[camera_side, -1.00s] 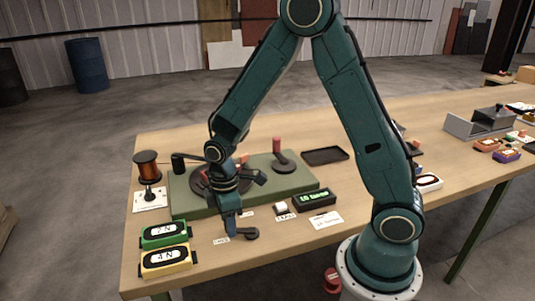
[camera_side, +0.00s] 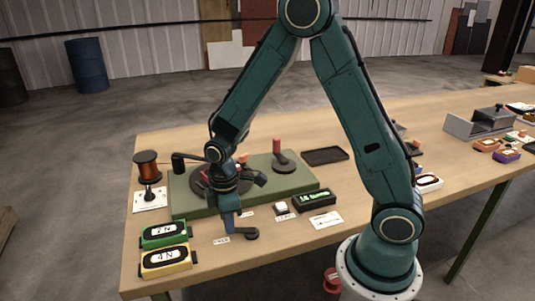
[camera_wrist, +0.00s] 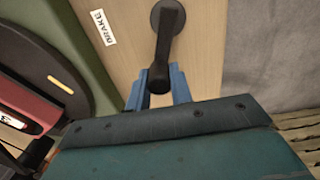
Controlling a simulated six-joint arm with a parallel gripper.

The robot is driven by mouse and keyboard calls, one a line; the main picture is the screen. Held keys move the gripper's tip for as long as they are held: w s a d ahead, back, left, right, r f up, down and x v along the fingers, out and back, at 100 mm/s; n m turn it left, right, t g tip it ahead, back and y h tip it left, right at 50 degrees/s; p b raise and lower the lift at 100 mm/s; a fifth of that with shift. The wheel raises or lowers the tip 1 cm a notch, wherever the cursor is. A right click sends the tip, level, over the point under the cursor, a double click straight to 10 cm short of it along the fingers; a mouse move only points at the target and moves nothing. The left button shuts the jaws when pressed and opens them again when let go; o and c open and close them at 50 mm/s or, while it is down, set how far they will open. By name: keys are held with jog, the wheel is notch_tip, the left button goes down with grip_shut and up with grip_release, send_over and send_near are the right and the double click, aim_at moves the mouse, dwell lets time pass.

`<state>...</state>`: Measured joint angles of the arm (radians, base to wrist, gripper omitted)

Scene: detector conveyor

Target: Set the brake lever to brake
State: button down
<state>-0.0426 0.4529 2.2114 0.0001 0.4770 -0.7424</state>
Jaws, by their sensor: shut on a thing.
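The brake lever (camera_side: 251,234) is a small dark lever with a round base, near the front edge of the table. In the wrist view, its round base (camera_wrist: 168,15) is at the top and its arm points down to a rounded end. My gripper (camera_side: 230,232) points down at the left end of the lever. In the wrist view, the blue fingers of my gripper (camera_wrist: 160,88) stand on either side of the lever's rounded end, shut on it.
The green machine base (camera_side: 300,184) with a dark disc and red-topped post stands behind my gripper. Green (camera_side: 165,235) and yellow (camera_side: 166,260) boxes lie to the left. A copper spool (camera_side: 147,167) stands at the back left. A black display box (camera_side: 314,200) is to the right.

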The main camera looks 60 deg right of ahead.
jog(key=m, duration=0.1)
jog(key=d+m, duration=0.1)
jog(key=m, duration=0.1)
jog(key=shift+w+d, duration=0.25)
jog(key=d+m, duration=0.1)
jog(key=m, duration=0.1)
jog(key=shift+d+m, duration=0.15)
jog(key=shift+m, duration=0.25)
jog(key=d+m, duration=0.1)
jog(key=m, duration=0.1)
jog(key=shift+s+d+m, duration=0.1)
jog(key=shift+d+m, duration=0.05)
jog(key=shift+m, duration=0.15)
jog(key=shift+s+d+m, duration=0.2)
jog(key=shift+d+m, duration=0.15)
jog(key=shift+m, duration=0.45)
jog(key=shift+s+d+m, duration=0.15)
jog(key=shift+d+m, duration=0.15)
jog(key=shift+m, duration=0.5)
jog(key=shift+d, duration=0.1)
jog(key=c, duration=1.2)
grip_release()
jog(key=shift+c, duration=0.2)
jog(key=shift+r, duration=0.1)
notch_tip(320, 180, up, 14)
